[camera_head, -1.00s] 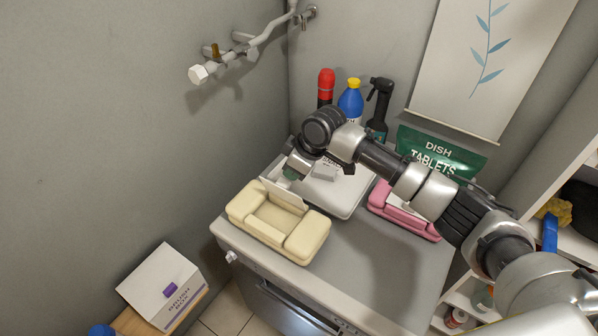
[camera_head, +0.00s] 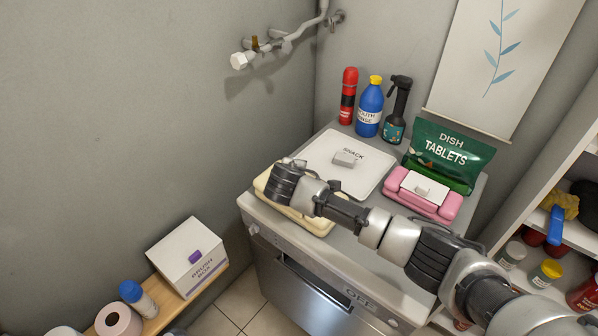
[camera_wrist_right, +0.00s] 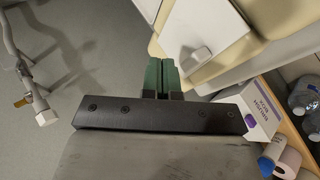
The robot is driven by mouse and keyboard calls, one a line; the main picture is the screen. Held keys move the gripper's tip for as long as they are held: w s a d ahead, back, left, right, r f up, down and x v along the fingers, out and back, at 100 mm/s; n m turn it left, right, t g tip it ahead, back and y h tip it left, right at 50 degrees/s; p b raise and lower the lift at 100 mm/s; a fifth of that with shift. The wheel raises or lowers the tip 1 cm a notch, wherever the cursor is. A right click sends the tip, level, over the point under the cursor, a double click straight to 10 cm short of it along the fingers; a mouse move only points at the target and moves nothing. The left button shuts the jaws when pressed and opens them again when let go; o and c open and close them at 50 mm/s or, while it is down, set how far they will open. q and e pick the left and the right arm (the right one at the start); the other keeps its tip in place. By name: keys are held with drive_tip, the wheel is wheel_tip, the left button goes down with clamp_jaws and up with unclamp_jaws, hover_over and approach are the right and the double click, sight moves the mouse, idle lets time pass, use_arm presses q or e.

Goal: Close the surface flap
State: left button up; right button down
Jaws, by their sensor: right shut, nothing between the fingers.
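The cream case (camera_head: 314,223) sits at the front left of the grey appliance top, mostly hidden by my right arm in the head view. In the right wrist view the cream case (camera_wrist_right: 222,65) shows with its white flap (camera_wrist_right: 208,32) and small grey handle (camera_wrist_right: 196,62). My right gripper (camera_wrist_right: 162,74) has green fingers, shut and empty, beside the edge of the case. In the head view its fingers are hidden behind my wrist. My left gripper is not in view.
A pink case (camera_head: 424,193) with a white lid is to the right. Bottles (camera_head: 370,108) and a green DISH TABLETS bag (camera_head: 448,155) stand behind. A white box (camera_head: 187,253) is on a low shelf at left.

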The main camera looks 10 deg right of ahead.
drive_tip(key=shift+s+a+f+t, duration=0.35)
drive_tip(key=shift+f+t, duration=0.05)
drive_tip(key=shift+f, duration=0.2)
drive_tip(key=shift+s+a+f, duration=0.2)
drive_tip(key=shift+s+f, duration=0.05)
drive_tip(key=shift+f, duration=0.1)
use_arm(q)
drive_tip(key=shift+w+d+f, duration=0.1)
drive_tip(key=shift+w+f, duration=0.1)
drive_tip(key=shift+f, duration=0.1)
use_arm(e)
drive_tip(key=shift+s+a+f, duration=0.15)
drive_tip(key=shift+f, duration=0.3)
drive_tip(key=shift+s+f, duration=0.1)
drive_tip(key=shift+f, duration=0.05)
